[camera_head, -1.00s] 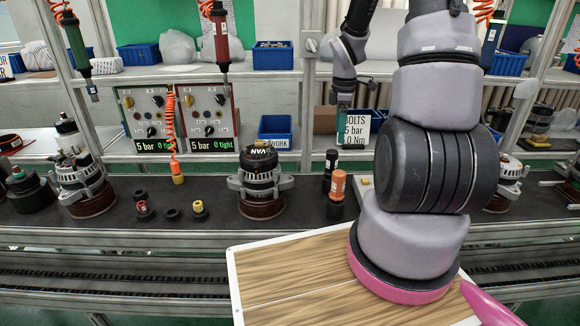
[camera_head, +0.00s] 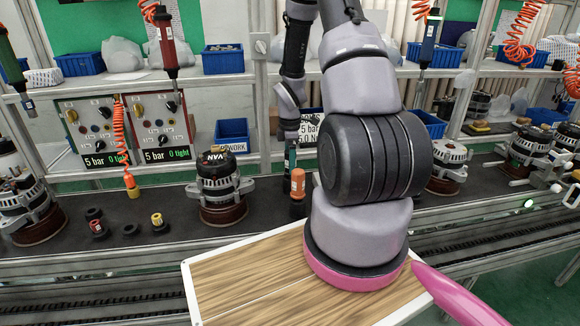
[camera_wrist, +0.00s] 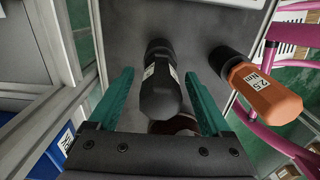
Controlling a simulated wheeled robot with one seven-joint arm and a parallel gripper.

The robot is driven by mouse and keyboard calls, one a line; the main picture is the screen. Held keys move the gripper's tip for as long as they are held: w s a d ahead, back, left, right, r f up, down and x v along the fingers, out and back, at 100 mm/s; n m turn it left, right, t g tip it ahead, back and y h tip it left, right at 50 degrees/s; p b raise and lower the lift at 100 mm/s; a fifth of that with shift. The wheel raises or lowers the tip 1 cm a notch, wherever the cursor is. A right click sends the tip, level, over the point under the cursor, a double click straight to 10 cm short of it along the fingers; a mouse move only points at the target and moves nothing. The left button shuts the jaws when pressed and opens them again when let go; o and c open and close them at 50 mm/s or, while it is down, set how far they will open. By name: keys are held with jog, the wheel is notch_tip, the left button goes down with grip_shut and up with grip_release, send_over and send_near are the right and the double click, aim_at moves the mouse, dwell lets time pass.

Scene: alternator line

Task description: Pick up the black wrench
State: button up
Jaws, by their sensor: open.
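The black wrench (camera_wrist: 160,85) is a dark cylinder with a white label, standing on the dark bench. In the wrist view it lies between the two teal fingers of my gripper (camera_wrist: 160,74), with a visible gap to each finger. My gripper is open and holds nothing. In the head view my gripper (camera_head: 290,160) is down at the bench behind my arm, and the black wrench is mostly hidden there. An orange wrench (camera_wrist: 264,95) with a black end and a white label stands close to the right of the gripper; it also shows in the head view (camera_head: 298,184).
An alternator (camera_head: 218,180) stands to the left on the bench, with small sockets (camera_head: 157,222) farther left. A blue bin (camera_head: 232,133) and torque panels (camera_head: 160,120) are on the shelf behind. A wood-topped surface (camera_head: 240,285) lies in front of the bench.

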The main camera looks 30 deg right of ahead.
grip_shut()
notch_tip(320, 180, up, 10)
jog(key=shift+f, duration=0.1)
dwell(0.6)
